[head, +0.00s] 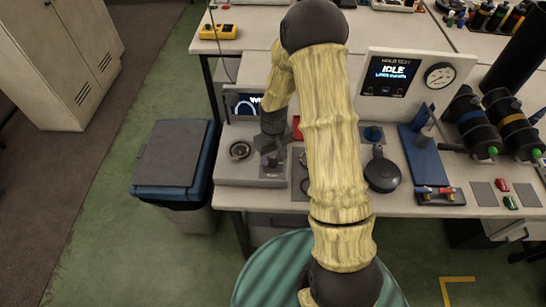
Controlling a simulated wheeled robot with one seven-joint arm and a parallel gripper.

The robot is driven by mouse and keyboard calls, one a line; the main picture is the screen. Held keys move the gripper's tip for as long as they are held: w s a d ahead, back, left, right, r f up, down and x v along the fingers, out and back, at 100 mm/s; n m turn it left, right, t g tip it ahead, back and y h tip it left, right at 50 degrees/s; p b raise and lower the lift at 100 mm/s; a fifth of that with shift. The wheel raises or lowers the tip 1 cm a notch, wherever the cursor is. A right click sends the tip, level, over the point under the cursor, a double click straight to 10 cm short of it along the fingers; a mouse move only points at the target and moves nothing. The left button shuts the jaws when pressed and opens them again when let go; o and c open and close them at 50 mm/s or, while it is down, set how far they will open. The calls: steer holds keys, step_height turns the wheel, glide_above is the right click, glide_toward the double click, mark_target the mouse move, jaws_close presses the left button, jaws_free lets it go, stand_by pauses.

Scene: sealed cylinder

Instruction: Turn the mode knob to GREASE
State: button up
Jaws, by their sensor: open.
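My gripper (273,157) points down over the front right part of a pale grey device (222,172) on the bench. It is open, small and dark in the head view, and partly merges with a dark grey square (272,174) beneath it. A round metal-rimmed dial (239,151) sits on the device top just left of my gripper, apart from it. I cannot tell whether this dial or something under my gripper is the mode knob. No GREASE marking is readable. A small display (243,104) at the device's back is partly hidden by my arm.
A hold-test panel (410,85) reading IDLE stands at the back right. A black round object (382,172), a blue stand (420,155) and dark cylinders (468,120) are right of my arm. A blue bin (172,160) stands left of the bench. A yellow meter (218,32) lies behind.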

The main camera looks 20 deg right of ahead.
steer(key=shift+f, duration=1.05)
steer(key=shift+c, duration=0.2)
steer(key=c, duration=1)
steer(key=shift+o, duration=0.2)
